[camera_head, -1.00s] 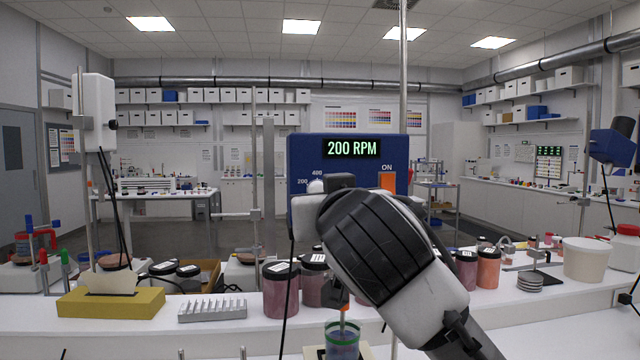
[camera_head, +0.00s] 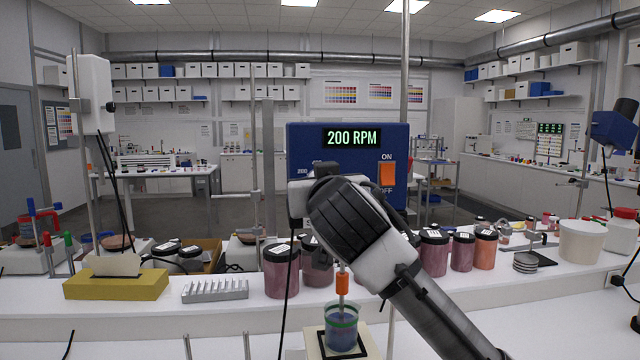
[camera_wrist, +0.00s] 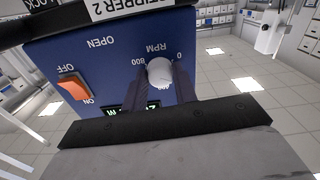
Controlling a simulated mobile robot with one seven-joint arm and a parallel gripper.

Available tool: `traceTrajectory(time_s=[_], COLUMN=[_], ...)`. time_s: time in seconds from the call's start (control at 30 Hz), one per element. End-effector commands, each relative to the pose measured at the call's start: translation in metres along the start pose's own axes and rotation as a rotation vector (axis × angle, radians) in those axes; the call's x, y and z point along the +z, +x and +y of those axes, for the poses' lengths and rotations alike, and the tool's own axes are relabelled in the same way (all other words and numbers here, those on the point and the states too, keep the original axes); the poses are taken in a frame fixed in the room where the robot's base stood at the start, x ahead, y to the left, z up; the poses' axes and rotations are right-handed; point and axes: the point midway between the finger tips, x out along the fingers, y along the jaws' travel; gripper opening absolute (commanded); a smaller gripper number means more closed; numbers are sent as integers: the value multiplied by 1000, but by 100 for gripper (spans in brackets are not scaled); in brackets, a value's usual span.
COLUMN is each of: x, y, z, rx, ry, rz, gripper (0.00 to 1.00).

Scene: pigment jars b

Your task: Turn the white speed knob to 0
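The white speed knob (camera_wrist: 160,72) is on the blue stirrer box (camera_wrist: 105,55), beside the RPM scale in the wrist view, where the lettering is upside down. My gripper (camera_wrist: 163,80) has its two dark fingers reaching to the knob, one on either side. I cannot tell whether they touch it. In the head view my gripper and wrist hide the knob on the front of the blue box (camera_head: 300,140). The display (camera_head: 352,139) reads 200 RPM. I cannot make out a pointer on the knob.
An orange ON/OFF switch (camera_head: 387,174) is on the same box, right of my gripper. Below are a stirring shaft and a beaker (camera_head: 341,328) of blue liquid. Several pigment jars (camera_head: 282,271) stand on the white shelf behind. A thin cable hangs left of my wrist.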

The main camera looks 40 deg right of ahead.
Motion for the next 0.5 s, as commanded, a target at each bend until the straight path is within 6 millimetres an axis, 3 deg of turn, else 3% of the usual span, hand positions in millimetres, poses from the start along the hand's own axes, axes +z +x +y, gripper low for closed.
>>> traceTrajectory(time_s=[0.03, 0.17, 0.5], x=[0, 0, 2], y=[0, 0, 0], z=[0, 0, -2], rx=[0, 0, -4], ry=[0, 0, -33], rz=[0, 0, 1], gripper=[21, 4, 4])
